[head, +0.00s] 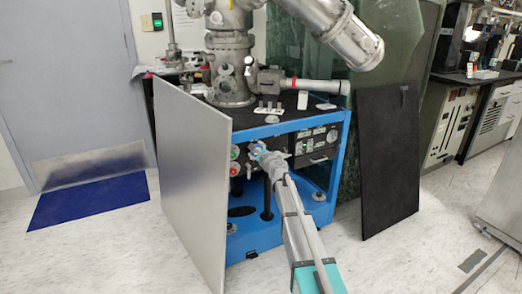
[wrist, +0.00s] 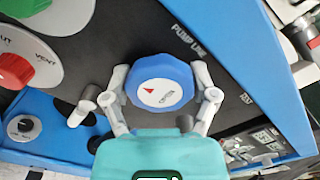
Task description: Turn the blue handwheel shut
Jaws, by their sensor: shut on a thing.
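The blue handwheel (wrist: 170,72) is in the middle of the wrist view, on a black panel beside the lettering "PUMP LINE". Its white centre carries a red arrow mark. My gripper (wrist: 163,86) has one grey finger on the left and one on the right of the wheel's rim, shut on it. In the head view my gripper (head: 264,157) reaches the front panel of the blue-framed cart, and the handwheel (head: 255,148) shows only as a small blue patch, partly covered by the fingers.
A red knob (wrist: 14,70) marked "VENT" and a green knob (wrist: 22,6) sit left of the handwheel. A grey panel (head: 190,180) stands close to the cart's left; a black panel (head: 388,160) leans at right.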

